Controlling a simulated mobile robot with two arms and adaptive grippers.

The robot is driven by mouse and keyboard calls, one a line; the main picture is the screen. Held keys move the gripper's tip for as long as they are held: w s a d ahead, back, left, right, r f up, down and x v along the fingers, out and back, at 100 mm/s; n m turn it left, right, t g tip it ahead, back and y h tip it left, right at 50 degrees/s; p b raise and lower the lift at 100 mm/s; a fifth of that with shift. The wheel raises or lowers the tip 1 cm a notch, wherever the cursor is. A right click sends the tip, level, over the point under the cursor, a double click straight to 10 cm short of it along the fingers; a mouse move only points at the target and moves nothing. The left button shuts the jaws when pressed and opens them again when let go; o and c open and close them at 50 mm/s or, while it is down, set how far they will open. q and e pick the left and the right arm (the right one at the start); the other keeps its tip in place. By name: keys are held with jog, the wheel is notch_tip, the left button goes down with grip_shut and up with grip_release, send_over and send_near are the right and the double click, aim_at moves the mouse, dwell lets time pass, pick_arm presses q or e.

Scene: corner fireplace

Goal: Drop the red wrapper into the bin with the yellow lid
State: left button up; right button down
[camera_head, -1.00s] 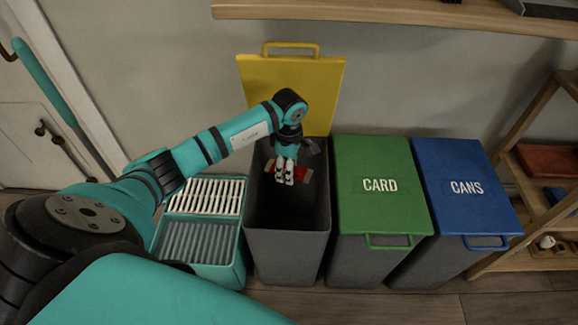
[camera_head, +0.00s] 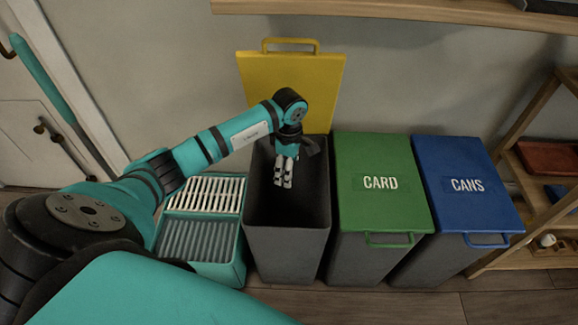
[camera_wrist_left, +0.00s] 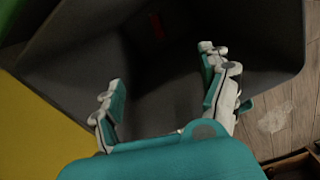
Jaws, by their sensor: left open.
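The bin (camera_head: 285,255) is grey and stands open, its yellow lid (camera_head: 310,95) raised upright against the wall behind it. My left gripper (camera_head: 283,184) points down into the bin's mouth, with its fingers open and nothing between them. In the left wrist view my open gripper (camera_wrist_left: 160,75) faces into the dark inside of the bin. The red wrapper (camera_wrist_left: 157,27) shows there as a dim red patch deep inside the bin, apart from the fingers. The head view does not show the wrapper. My right gripper is not in view.
A green-lidded CARD bin (camera_head: 378,210) and a blue-lidded CANS bin (camera_head: 465,205) stand closed to the right. A teal slatted crate (camera_head: 225,270) stands to the left. A wooden shelf (camera_head: 420,15) runs above, and a wooden rack (camera_head: 530,180) is at far right.

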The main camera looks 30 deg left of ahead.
pick_arm(q)
notch_tip(320, 180, up, 12)
dwell(0.5)
